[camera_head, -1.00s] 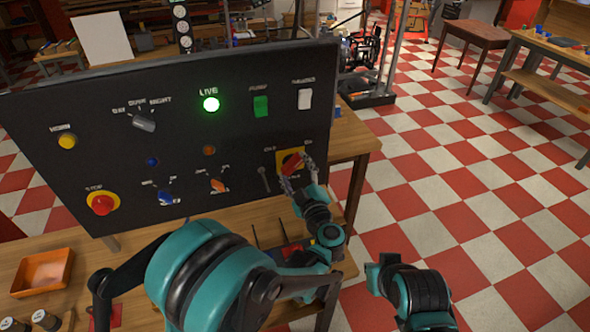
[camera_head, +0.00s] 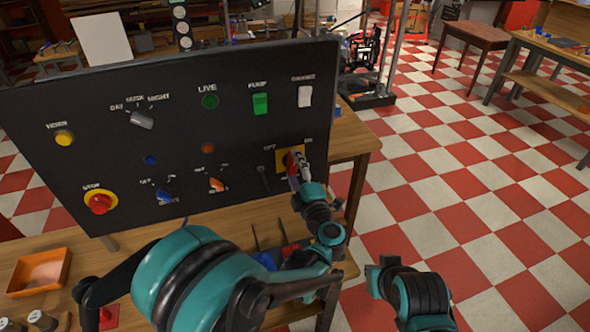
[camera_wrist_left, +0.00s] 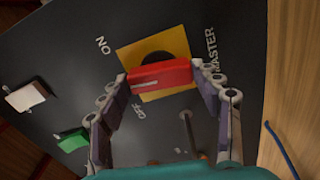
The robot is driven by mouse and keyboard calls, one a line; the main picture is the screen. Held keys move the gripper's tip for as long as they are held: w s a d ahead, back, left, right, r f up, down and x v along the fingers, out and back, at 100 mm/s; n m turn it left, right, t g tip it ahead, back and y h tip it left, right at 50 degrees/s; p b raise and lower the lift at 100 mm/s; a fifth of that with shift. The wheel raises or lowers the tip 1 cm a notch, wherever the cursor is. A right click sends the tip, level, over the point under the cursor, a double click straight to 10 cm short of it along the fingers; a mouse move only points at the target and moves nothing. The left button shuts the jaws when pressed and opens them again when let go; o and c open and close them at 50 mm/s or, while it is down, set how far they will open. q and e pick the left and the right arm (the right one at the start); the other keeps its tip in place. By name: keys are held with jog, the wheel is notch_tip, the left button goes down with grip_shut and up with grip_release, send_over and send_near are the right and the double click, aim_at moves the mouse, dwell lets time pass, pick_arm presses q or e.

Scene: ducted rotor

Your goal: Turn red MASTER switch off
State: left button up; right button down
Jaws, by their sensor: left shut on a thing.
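The red MASTER switch handle (camera_wrist_left: 160,75) sits on a yellow square plate (camera_wrist_left: 128,56) on the black panel (camera_head: 120,80). In the left wrist view, ON and OFF are lettered beside the plate. My left gripper (camera_wrist_left: 160,78) is shut on the red handle, one finger at each end. In the head view, my left gripper (camera_head: 296,165) is at the plate and partly covers the handle. The LIVE lamp (camera_head: 210,101) is dark. My right arm shows at the bottom of the head view, but I see no fingers.
A toggle lever (camera_head: 264,178) stands just left of the plate. The green PUMP switch (camera_head: 261,103) and a white switch (camera_head: 305,96) are above it. The red stop button (camera_head: 100,202) is far left. An orange tray (camera_head: 40,272) lies on the wooden bench.

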pick_arm(q)
jog(key=n, duration=0.5)
jog(key=shift+n+b, duration=0.3)
jog(key=n, duration=0.4)
jog(key=shift+n, duration=0.4)
jog(key=o, duration=1.1)
jog(key=v, duration=0.7)
jog(key=shift+s, duration=0.25)
jog(key=shift+r, duration=0.1)
